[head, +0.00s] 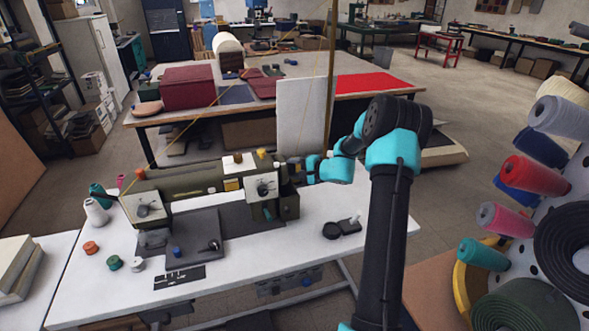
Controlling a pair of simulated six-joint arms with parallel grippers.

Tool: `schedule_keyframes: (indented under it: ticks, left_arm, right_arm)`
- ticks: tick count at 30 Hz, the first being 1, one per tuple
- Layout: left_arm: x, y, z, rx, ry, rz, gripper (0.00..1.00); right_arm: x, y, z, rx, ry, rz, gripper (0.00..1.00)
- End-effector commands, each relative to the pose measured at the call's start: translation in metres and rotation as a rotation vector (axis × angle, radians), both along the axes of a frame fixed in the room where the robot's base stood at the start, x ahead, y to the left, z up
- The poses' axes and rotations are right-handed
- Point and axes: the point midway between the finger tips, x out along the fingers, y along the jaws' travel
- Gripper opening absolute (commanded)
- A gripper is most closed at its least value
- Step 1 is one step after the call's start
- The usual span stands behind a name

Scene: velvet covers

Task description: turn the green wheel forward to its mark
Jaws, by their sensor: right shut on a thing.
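An olive-green sewing machine (205,183) stands on the white table (330,255). My right gripper (295,165) is at the upper right end of the machine, reached from the right by my black and turquoise arm. It is shut on what I take to be the green wheel at that end. The gripper and the machine's end hide most of the wheel, and its mark is too small to make out. My left gripper is not in view.
Thread spools (96,211) and small bobbins (114,262) lie left of the machine. A small black item (341,228) lies on the table at right. A white panel (304,116) stands behind the gripper. A pegboard of spools (530,175) is at far right.

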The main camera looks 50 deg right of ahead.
Motion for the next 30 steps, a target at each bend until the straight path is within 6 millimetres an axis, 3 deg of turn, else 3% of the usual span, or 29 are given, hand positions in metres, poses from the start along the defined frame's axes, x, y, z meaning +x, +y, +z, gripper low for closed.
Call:
schedule_keyframes:
  ticks: [13,14,21,30]
  left_arm:
    - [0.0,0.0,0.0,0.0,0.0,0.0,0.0]
    - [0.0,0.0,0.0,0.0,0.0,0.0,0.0]
    - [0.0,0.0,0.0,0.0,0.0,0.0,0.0]
    - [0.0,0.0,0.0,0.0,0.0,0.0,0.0]
  right_arm:
    - [-0.0005,0.0002,-0.001,-0.028,-0.047,-0.002,0.25]
    - [-0.0005,0.0002,-0.001,-0.028,-0.047,-0.002,0.5]
    - [-0.0004,0.0001,-0.0008,-0.028,-0.047,-0.003,0.73]
    - [-0.0016,-0.0004,-0.0004,-0.028,-0.048,-0.003,0.74]
